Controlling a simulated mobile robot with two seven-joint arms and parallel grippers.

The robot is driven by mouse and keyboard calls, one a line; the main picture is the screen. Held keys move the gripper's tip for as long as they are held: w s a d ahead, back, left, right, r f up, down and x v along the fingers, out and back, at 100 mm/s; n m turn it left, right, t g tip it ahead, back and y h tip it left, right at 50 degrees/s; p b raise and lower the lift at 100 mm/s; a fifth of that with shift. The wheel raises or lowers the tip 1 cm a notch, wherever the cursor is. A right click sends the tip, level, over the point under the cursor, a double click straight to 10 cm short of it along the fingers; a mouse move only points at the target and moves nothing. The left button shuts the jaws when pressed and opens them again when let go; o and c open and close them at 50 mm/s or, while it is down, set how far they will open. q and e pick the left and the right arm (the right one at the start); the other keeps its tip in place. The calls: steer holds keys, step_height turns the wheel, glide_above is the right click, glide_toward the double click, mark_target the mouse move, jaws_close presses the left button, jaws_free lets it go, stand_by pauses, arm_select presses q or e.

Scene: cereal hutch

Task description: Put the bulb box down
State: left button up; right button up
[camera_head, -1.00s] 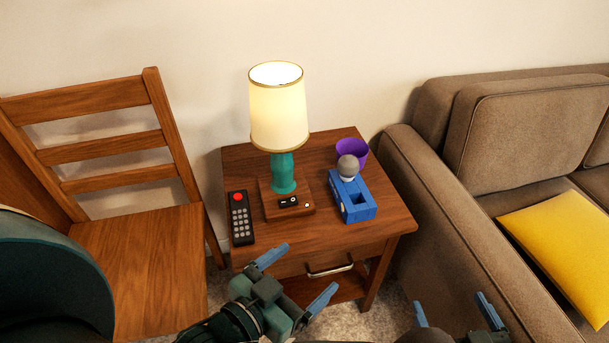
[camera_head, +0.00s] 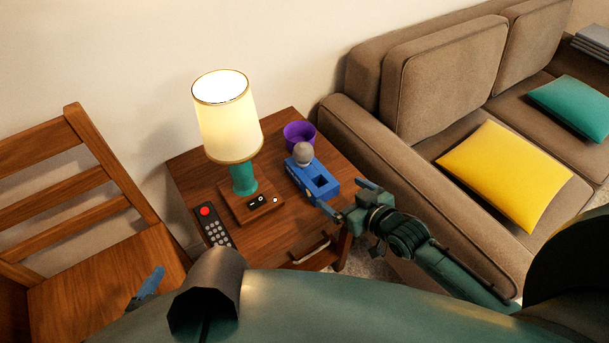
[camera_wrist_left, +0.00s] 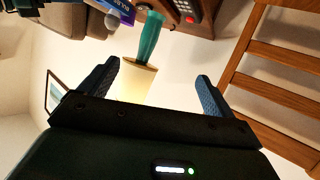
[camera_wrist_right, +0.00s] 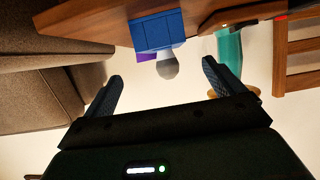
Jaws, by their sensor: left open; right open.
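The blue bulb box (camera_head: 321,184) stands on the wooden side table (camera_head: 190,175), right of the lamp, with a grey-white bulb (camera_head: 303,153) at its back end. In the right wrist view the box (camera_wrist_right: 152,33) and bulb (camera_wrist_right: 168,69) lie beyond the fingers, not between them. My right gripper (camera_head: 348,199) is open and empty just off the box's front right corner. My left gripper (camera_head: 148,287) is open in front of the chair, partly hidden by my own arm. In the left wrist view its fingers (camera_wrist_left: 160,82) are apart and empty.
The lit lamp (camera_head: 228,120) stands on a wooden base with switches. A remote (camera_head: 214,229) lies to its left and a purple cup (camera_head: 300,134) stands behind the bulb. The sofa (camera_head: 345,115) borders the table's right; a chair (camera_head: 90,275) stands left.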

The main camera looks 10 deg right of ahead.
mark_target(316, 178)
steer(key=x, duration=0.4)
steer(key=shift+w+a+f+b, duration=0.1)
steer(key=shift+w+f+b, duration=0.1)
steer(key=shift+b, duration=0.2)
steer(key=b+x, duration=0.1)
steer(key=x, duration=0.4)
steer(key=shift+a+f, duration=0.2)
steer(key=shift+a, duration=0.05)
steer(key=shift+c, duration=0.5)
steer(key=c, duration=1)
